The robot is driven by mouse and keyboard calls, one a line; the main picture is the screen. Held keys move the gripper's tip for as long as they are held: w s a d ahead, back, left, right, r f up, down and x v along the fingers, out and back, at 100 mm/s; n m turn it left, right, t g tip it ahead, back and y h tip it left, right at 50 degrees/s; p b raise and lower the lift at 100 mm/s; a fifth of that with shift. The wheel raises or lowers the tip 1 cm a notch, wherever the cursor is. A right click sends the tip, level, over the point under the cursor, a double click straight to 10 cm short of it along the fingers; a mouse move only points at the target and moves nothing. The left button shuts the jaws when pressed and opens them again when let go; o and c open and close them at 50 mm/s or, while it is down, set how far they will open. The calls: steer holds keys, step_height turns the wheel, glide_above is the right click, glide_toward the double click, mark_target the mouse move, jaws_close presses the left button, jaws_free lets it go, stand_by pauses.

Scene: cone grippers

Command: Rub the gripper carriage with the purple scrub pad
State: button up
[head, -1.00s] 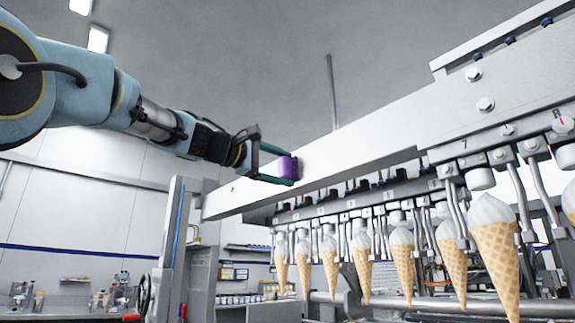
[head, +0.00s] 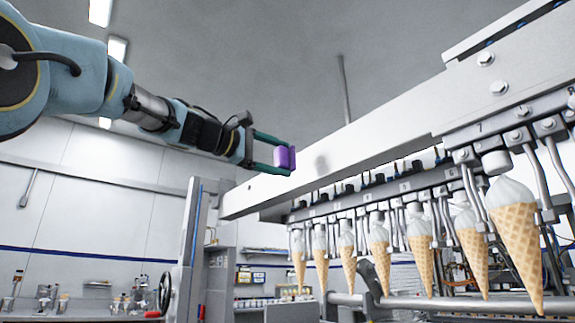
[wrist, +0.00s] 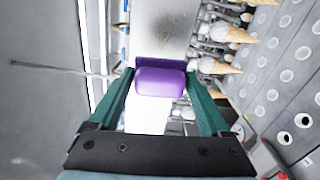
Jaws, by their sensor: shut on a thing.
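The gripper carriage (head: 375,145) is a long pale metal beam running from the upper right to the middle of the head view. A grey smudge (head: 321,163) marks its face; the smudge also shows in the wrist view (wrist: 180,36). My gripper (head: 286,156) has green fingers, shut on the purple scrub pad (head: 285,158). The pad (wrist: 160,82) sits between the fingertips in the wrist view. In the head view the pad overlaps the beam's upper edge, left of the smudge. I cannot tell whether pad and beam touch.
Several ice-cream cones (head: 420,240) hang in a row from holders under the beam. A grey upright post (head: 190,235) stands left of the beam's far end. A lab bench with bottles (head: 130,300) is at the back left. The space above the beam is open.

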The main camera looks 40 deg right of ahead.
steer(key=shift+a, duration=0.25)
steer(key=shift+w+a+b, duration=0.1)
steer(key=shift+a+b, duration=0.55)
steer(key=shift+a, duration=0.8)
steer(key=shift+d, duration=0.15)
steer(key=shift+s+d+p, duration=0.15)
steer(key=shift+d+p, duration=0.4)
steer(key=shift+d, duration=1.1)
steer(key=shift+s+d+p, duration=0.15)
steer(key=shift+d+p, duration=0.35)
steer(key=shift+d, duration=1.15)
steer(key=shift+d+p, duration=0.4)
steer(key=shift+d, duration=0.6)
steer(key=shift+s, duration=0.1)
